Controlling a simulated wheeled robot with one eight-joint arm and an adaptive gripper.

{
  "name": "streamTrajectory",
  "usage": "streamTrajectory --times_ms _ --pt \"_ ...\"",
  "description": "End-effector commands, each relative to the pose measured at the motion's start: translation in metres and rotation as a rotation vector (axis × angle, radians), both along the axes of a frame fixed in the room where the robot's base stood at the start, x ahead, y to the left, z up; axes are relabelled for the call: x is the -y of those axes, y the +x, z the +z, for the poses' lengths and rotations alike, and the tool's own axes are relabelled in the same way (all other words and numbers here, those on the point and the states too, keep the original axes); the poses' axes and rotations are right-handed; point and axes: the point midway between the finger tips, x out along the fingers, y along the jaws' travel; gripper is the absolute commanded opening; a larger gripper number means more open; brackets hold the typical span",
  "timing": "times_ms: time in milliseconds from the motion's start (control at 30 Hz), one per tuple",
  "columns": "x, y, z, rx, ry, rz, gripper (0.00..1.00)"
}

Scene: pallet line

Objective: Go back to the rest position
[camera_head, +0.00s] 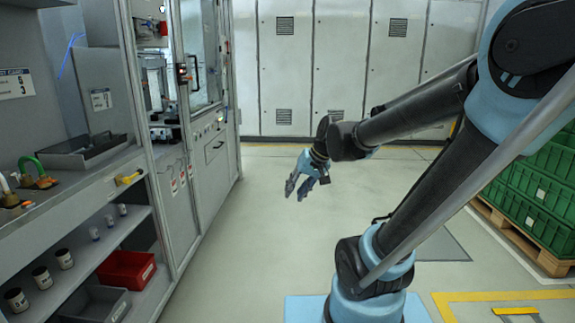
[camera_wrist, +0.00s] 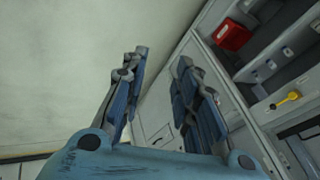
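My gripper (camera_head: 303,186) hangs at the end of my arm over the open floor, between the workstation on the left and the pallet on the right. It points down and to the left in the head view. In the wrist view, the two blue fingers of my gripper (camera_wrist: 160,95) stand apart with nothing between them. It touches nothing that I can see.
The workstation (camera_head: 185,190) stands along the left. A red bin (camera_head: 126,270) and a grey bin (camera_head: 97,304) sit on its lower shelf. Green crates (camera_head: 540,195) are stacked on a wooden pallet (camera_head: 520,238) at the right. Grey cabinets (camera_head: 340,65) line the back. The middle floor is clear.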

Motion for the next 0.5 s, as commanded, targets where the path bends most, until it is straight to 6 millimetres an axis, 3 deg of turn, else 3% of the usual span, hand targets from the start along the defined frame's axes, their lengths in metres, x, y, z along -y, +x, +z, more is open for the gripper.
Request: streamTrajectory --times_ms 200,500 --pt "0.063 -0.048 -0.027 -0.028 -0.143 -0.044 0.28" --pt "0.133 -0.112 -0.064 -0.087 -0.326 -0.104 0.28"
